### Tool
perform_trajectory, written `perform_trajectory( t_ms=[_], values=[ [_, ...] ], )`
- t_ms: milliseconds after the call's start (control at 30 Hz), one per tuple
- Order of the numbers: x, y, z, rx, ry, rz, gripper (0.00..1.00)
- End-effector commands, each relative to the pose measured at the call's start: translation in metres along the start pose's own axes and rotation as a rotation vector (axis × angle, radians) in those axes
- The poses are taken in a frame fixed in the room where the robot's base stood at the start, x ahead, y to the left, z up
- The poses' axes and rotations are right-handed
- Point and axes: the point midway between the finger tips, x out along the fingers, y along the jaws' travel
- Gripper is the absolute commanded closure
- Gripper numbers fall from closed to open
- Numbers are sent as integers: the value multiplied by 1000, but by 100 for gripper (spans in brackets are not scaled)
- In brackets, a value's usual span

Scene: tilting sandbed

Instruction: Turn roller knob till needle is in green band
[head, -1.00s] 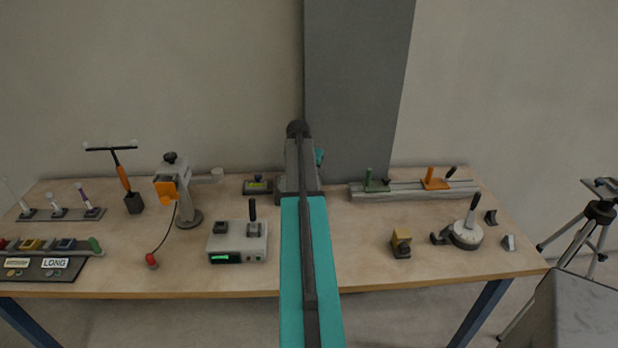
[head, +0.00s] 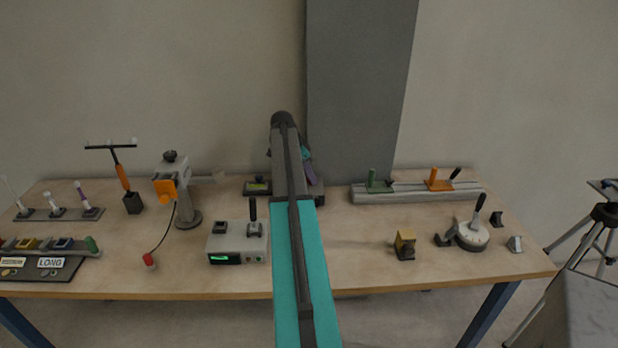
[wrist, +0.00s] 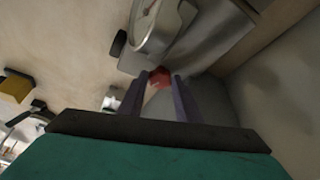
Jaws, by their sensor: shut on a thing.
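In the wrist view, my gripper (wrist: 165,82) has its two purple fingers on either side of a small red knob (wrist: 159,75), shut on it at the fingertips. The knob sits at the edge of a grey metal housing (wrist: 205,40). A round pale dial (wrist: 157,22) is on the housing, cut off by the top edge of the picture. I cannot make out its needle or a green band.
On the table (head: 350,270), a grey box with a green display (head: 237,243) stands left of my arm. A grey rail (head: 415,191) with green and orange blocks lies at right. A yellow block (head: 404,245) and a round white base with a lever (head: 473,235) stand in front of it.

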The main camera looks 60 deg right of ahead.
Motion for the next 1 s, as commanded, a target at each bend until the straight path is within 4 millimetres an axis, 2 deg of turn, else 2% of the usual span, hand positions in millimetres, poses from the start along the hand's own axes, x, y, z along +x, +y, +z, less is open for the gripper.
perform_trajectory(
  t_ms=[233, 667, 700, 800, 1000],
  values=[
    [1, 0, 0, 77, 0, 34, 92],
    [1, 0, 1, 89, -2, 41, 92],
    [1, 0, 1, 89, -2, 41, 68],
    [1, 0, 1, 89, -2, 40, 51],
    [0, -1, 1, 88, -1, 38, 51]
  ],
)
